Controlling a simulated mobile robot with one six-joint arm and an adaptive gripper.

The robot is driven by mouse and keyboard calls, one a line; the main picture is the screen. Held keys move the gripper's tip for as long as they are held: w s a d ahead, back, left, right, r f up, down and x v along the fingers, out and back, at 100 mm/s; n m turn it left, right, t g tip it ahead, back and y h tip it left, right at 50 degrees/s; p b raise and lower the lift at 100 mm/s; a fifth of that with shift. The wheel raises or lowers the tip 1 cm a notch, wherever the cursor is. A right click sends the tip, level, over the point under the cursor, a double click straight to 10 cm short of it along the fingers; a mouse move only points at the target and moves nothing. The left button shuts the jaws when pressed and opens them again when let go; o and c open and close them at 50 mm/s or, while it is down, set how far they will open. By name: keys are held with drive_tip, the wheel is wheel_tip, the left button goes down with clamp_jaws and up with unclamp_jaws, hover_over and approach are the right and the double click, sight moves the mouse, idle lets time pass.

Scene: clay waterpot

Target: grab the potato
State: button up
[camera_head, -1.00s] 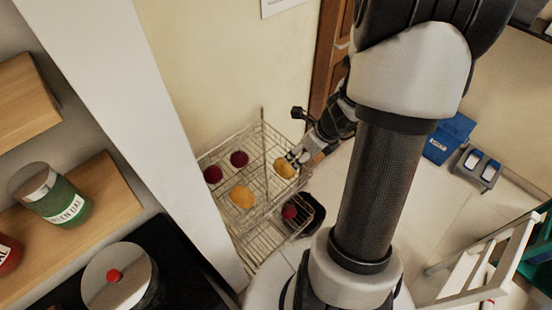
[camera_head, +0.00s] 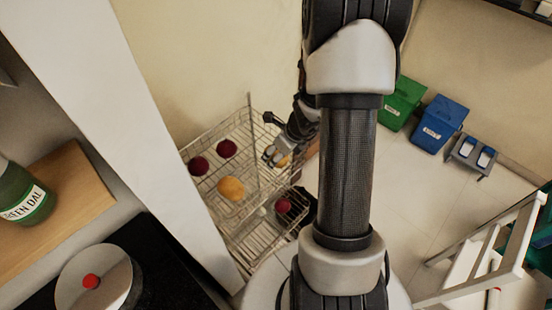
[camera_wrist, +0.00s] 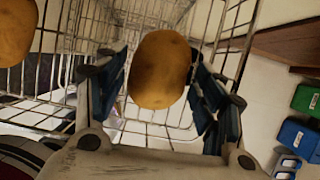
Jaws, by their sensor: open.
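A yellow-brown potato (camera_wrist: 159,70) lies on the wire rack and fills the middle of the wrist view. My gripper (camera_wrist: 155,66) is open, with one finger to each side of this potato. I cannot tell whether either finger touches it. In the head view my gripper (camera_head: 274,155) is at the right side of the rack's upper shelf and hides most of that potato (camera_head: 284,161). A second potato (camera_head: 231,189) lies nearer on the same shelf; a potato also shows at the upper left of the wrist view (camera_wrist: 15,30).
The wire rack (camera_head: 250,125) has thin rails and a tall corner post near my gripper. Dark red round vegetables (camera_head: 227,148) lie on it. Green (camera_head: 402,100) and blue (camera_head: 440,122) bins stand right, with clear floor before them.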

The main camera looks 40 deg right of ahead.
drive_tip(key=shift+w+f, duration=0.25)
drive_tip(key=shift+f, duration=0.45)
drive_tip(key=shift+r, duration=0.1)
drive_tip(key=shift+c, duration=0.2)
drive_tip(key=c, duration=0.9)
drive_tip(key=shift+o, duration=0.2)
drive_tip(key=shift+r, duration=0.1)
